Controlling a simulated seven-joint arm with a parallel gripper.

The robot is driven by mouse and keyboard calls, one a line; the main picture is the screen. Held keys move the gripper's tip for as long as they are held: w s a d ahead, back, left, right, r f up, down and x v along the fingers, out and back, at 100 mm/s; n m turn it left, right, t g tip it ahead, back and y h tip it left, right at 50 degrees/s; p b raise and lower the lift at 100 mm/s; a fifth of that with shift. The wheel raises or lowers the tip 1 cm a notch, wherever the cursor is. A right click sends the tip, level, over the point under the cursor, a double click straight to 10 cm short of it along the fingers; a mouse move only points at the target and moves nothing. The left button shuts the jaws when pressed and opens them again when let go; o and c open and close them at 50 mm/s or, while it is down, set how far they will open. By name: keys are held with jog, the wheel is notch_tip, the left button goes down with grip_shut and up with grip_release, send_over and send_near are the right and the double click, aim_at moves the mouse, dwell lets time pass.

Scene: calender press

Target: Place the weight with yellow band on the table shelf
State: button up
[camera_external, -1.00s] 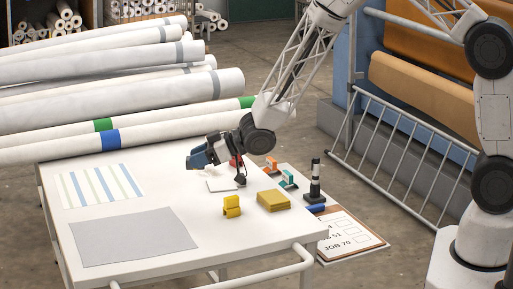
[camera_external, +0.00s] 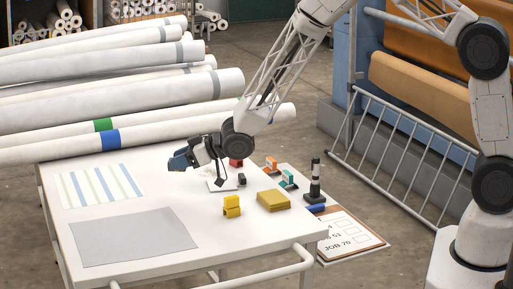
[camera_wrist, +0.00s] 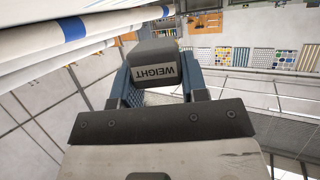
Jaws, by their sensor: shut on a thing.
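My gripper (camera_external: 182,160) is shut on a dark grey weight (camera_wrist: 156,55) with a white label reading "WEIGHT", which fills the space between the blue fingers in the wrist view. No yellow band shows on its visible side. In the external view the fingers hang over the back part of the white table (camera_external: 180,193), pointing left, and the held weight cannot be made out there. I cannot clearly see a shelf under the tabletop.
On the table are a white plate (camera_external: 218,185), a small dark block (camera_external: 242,180), a yellow object (camera_external: 232,206), a yellow pad (camera_external: 273,200), a striped sheet (camera_external: 101,186) and a grey mat (camera_external: 135,236). A black post (camera_external: 315,180) stands at right. Long white rolls (camera_external: 60,149) lie behind.

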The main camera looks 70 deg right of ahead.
jog(key=shift+r, duration=0.15)
jog(key=shift+r, duration=0.5)
notch_tip(320, 180, up, 4)
jog(key=shift+s+r, duration=0.1)
jog(key=shift+s, duration=0.05)
jog(key=s+a+n+g+y, duration=0.2)
jog(key=s+n+y, duration=0.1)
jog(key=s, duration=2.3)
jog(key=s+a+n+g+y, duration=0.1)
jog(key=s+a+n+y, duration=0.15)
jog(key=s, duration=2.35)
notch_tip(320, 180, down, 7)
jog(key=shift+w+f, duration=0.2)
jog(key=shift+w, duration=0.15)
jog(key=w, duration=0.4)
jog(key=w+a+f, duration=0.1)
jog(key=w, duration=0.8)
jog(key=shift+w+a+f, duration=0.1)
jog(key=shift+a+f, duration=0.05)
